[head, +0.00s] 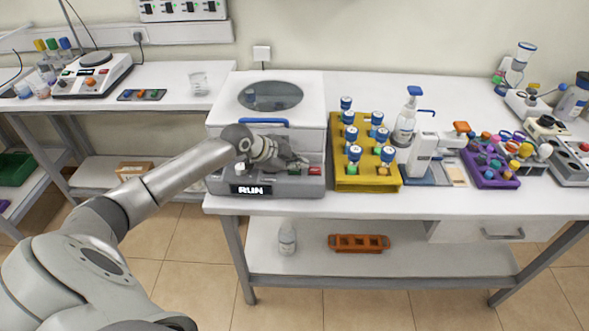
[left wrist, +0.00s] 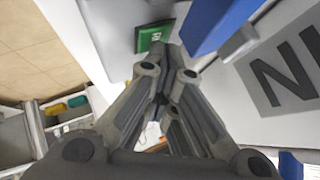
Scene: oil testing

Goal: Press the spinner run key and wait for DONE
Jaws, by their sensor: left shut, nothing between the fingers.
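The spinner (head: 222,120) is a white and grey box on the bench with its lid down. The lid has a round window (head: 270,96) and a blue handle (head: 264,121). My left gripper (head: 296,164) is shut and empty, over the front panel. Its tips are close to the green key (left wrist: 152,37); I cannot tell whether they touch. A red key (head: 314,170) is just right of it. My right gripper is out of view.
A yellow rack (head: 368,184) of blue-capped vials stands close to the spinner's right. Beyond it are a spray bottle (head: 406,120), a white dispenser (head: 424,152) and a purple rack (head: 490,182). A hotplate (head: 92,76) stands on the left bench.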

